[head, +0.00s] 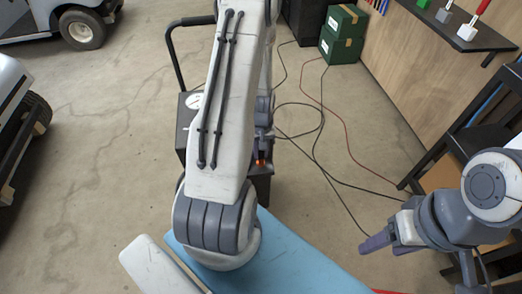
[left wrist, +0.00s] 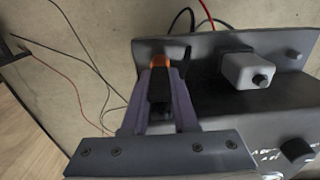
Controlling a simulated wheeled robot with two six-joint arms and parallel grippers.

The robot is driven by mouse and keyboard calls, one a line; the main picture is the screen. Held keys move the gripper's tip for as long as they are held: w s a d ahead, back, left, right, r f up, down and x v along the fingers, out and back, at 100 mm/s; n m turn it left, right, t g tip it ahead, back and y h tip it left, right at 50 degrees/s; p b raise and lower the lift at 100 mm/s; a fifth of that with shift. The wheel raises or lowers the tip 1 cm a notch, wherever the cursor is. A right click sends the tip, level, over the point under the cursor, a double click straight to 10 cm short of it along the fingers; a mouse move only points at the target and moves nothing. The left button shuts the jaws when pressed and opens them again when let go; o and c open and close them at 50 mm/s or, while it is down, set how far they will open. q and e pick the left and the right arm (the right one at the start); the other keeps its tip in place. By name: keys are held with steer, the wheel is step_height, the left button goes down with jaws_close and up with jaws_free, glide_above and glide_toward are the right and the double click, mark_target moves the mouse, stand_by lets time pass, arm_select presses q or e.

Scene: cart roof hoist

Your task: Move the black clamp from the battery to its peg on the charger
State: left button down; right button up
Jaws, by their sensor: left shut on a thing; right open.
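The charger is a dark box, mostly hidden behind my left arm in the head view (head: 187,125) and filling the right side of the left wrist view (left wrist: 225,100). My left gripper (left wrist: 163,80) is shut on the black clamp (left wrist: 159,88) at the charger's edge. An orange part shows at the clamp's far end; I cannot tell whether it belongs to the clamp or the charger, nor whether the clamp is on a peg. In the head view the left gripper (head: 263,150) is partly hidden by my arm. My right gripper (head: 378,242) is open and empty at lower right. I cannot make out the battery.
A pale block with a black knob (left wrist: 248,72) sits on the charger beside the clamp. Black and red cables (head: 320,130) lie on the floor. A light blue panel (head: 300,262) is below my left arm. Green boxes (head: 342,35) stand at the back; a cart (head: 20,110) is at left.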

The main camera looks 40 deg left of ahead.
arm_select(q)
steer(key=shift+f, duration=0.15)
steer(key=c, duration=0.6)
jaws_free()
step_height(320, 180, up, 10)
steer(key=shift+r+p, duration=0.25)
steer(key=shift+p, duration=0.3)
